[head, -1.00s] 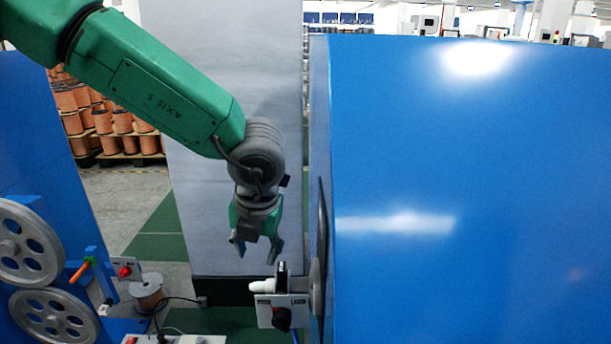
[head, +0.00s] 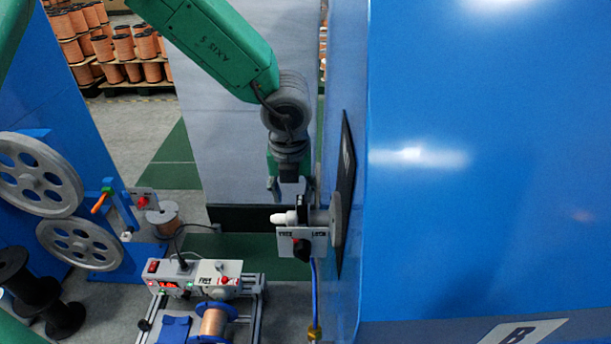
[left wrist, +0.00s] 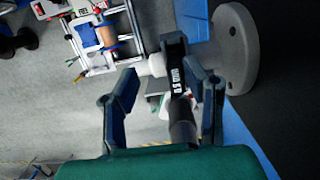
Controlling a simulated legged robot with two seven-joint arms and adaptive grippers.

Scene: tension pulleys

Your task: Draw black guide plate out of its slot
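The black guide plate (head: 301,206) stands upright at the small grey switch box (head: 302,241), beside a white knob (head: 284,217) and a grey disc (head: 336,221). In the left wrist view the plate (left wrist: 177,78) carries a white "0.5" mark. My left gripper (head: 289,190) points down just above and behind the plate. In the left wrist view my left gripper (left wrist: 162,70) is open, with the plate between its spread fingers, nearer the right one. I cannot tell if a finger touches it. The slot is hidden. My right gripper is out of view.
A large blue cabinet (head: 470,220) with a black panel (head: 346,190) stands close on the right. Grey pulley wheels (head: 80,243) are on the left. A bench device (head: 198,276) and a copper spool (head: 214,322) stand below. Floor shows between them.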

